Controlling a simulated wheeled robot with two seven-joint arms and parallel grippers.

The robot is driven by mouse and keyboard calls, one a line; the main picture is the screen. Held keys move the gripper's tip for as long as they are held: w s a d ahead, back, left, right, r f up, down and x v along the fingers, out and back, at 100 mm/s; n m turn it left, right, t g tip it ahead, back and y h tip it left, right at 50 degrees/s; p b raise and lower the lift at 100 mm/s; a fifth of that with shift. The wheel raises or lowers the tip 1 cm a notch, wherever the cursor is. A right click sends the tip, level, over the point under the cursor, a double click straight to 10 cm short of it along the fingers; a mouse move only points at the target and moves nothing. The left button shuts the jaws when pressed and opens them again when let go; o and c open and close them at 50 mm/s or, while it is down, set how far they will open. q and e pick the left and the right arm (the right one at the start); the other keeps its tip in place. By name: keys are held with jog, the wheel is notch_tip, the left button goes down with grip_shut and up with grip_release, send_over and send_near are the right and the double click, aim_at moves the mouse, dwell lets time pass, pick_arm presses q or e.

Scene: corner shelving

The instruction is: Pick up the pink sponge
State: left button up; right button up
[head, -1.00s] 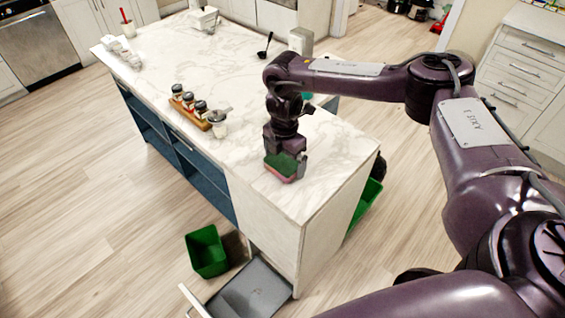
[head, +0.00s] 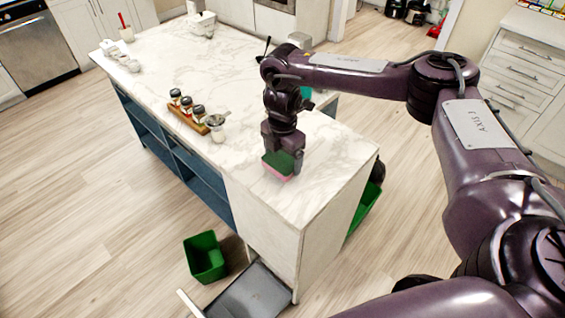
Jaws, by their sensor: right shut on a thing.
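The pink sponge (head: 276,173) has a dark green top layer and a pink lower edge. It is at the near end of the white marble counter (head: 318,180). My right gripper (head: 282,157) points down from above and is shut on the sponge. I cannot tell whether the sponge touches the counter or is just above it. My left gripper is not in view.
A wooden rack of spice jars (head: 187,118) and a small glass jar (head: 217,128) stand left of the gripper. A green bin (head: 205,257) is on the floor beside an open drawer (head: 248,292). Another green bin (head: 364,207) is right of the island.

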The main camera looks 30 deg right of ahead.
aim_at(282, 158)
notch_tip(282, 158, up, 18)
jog(key=p, duration=0.2)
jog(key=shift+f, duration=0.15)
jog(key=o, duration=0.5)
jog(key=shift+c, duration=0.2)
jog(key=c, duration=0.3)
